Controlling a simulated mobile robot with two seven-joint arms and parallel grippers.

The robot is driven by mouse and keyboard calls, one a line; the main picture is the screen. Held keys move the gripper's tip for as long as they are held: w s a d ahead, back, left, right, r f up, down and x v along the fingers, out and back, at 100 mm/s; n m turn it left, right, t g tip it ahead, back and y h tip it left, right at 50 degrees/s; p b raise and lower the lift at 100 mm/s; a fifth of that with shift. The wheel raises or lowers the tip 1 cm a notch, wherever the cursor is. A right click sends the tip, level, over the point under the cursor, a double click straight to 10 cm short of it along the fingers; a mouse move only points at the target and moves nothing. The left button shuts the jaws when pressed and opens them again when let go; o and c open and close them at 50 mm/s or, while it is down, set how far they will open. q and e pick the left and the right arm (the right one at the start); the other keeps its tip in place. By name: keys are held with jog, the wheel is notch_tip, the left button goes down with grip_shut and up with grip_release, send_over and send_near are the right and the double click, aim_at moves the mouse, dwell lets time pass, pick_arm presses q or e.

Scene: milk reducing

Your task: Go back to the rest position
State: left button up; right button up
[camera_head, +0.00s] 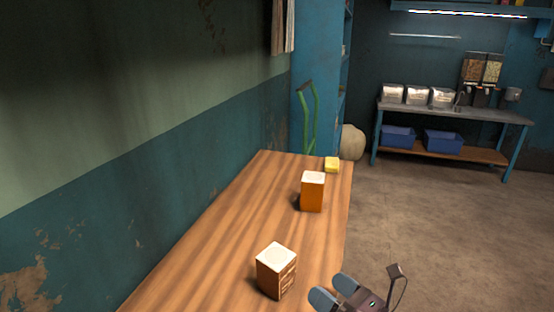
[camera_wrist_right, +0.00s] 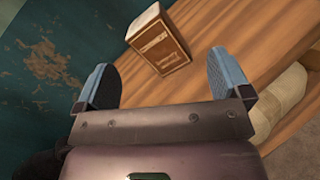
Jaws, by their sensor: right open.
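My right gripper (camera_head: 333,290) is at the bottom of the head view, by the right edge of the wooden table (camera_head: 215,248). Its blue fingers are wide apart and empty, as the right wrist view (camera_wrist_right: 164,82) also shows. A brown box with a white top (camera_head: 277,270) stands upright on the table, left of the gripper and apart from it. In the right wrist view this box (camera_wrist_right: 158,42) lies beyond the fingertips. My left gripper is in neither view.
An orange box with a white top (camera_head: 312,192) and a small yellow block (camera_head: 332,165) stand farther along the table. A wall (camera_head: 130,190) runs along the table's left side. A shelf bench (camera_head: 455,111) with bins stands at the back right. The floor (camera_head: 440,220) between is clear.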

jog(key=m, duration=0.2)
jog(key=w+d+r+m+t, duration=0.1)
jog(key=m, duration=0.1)
jog(key=m+t+h, duration=0.1)
jog(key=m, duration=0.1)
jog(key=shift+w+d+r+m, duration=0.25)
jog(key=shift+d+r+m, duration=0.05)
jog(key=shift+m, duration=0.1)
jog(key=s+d+f+m+t+h, duration=0.1)
jog(key=d+f+m+h, duration=0.3)
jog(key=m, duration=0.6)
jog(key=s+d+f+m+h, duration=0.2)
jog(key=d+f+m+h, duration=0.15)
jog(key=m, duration=0.65)
jog(key=s+d+f+m+g+h, duration=0.2)
jog(key=s+f+m, duration=0.4)
jog(key=s, duration=0.3)
jog(key=s+d+f+m+g+h, duration=0.2)
jog(key=s+d+f+m, duration=0.3)
jog(key=s+f, duration=0.3)
jog(key=shift+s+m+g+h+p, duration=0.4)
jog(key=shift+s+g, duration=0.2)
jog(key=shift+s, duration=0.65)
